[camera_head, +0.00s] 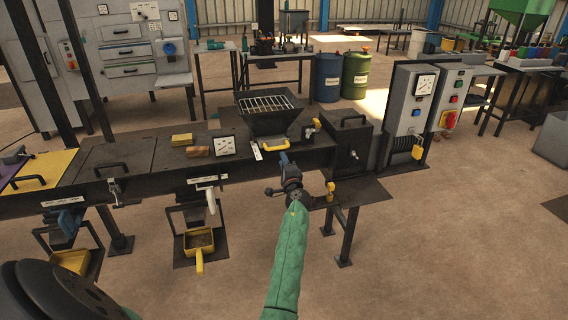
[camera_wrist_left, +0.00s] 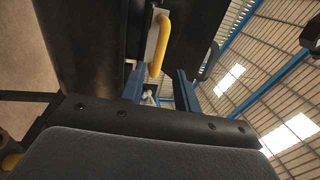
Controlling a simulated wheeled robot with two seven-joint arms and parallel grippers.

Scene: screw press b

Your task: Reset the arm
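My left gripper (camera_head: 284,158) is at the front edge of the dark press bench, at the end of the green-sleeved arm. It is just below and right of the yellow handle (camera_head: 266,149) on the hopper's front. In the left wrist view its two blue fingers (camera_wrist_left: 160,88) stand apart. The yellow handle (camera_wrist_left: 159,45) shows beyond the fingertips, with nothing clearly held. I cannot tell whether the fingers touch the handle. My right gripper is not in view.
A black hopper (camera_head: 267,117) with a grate stands on the bench (camera_head: 110,152). A grey control box (camera_head: 412,100) is to the right. Open floor lies at the front right.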

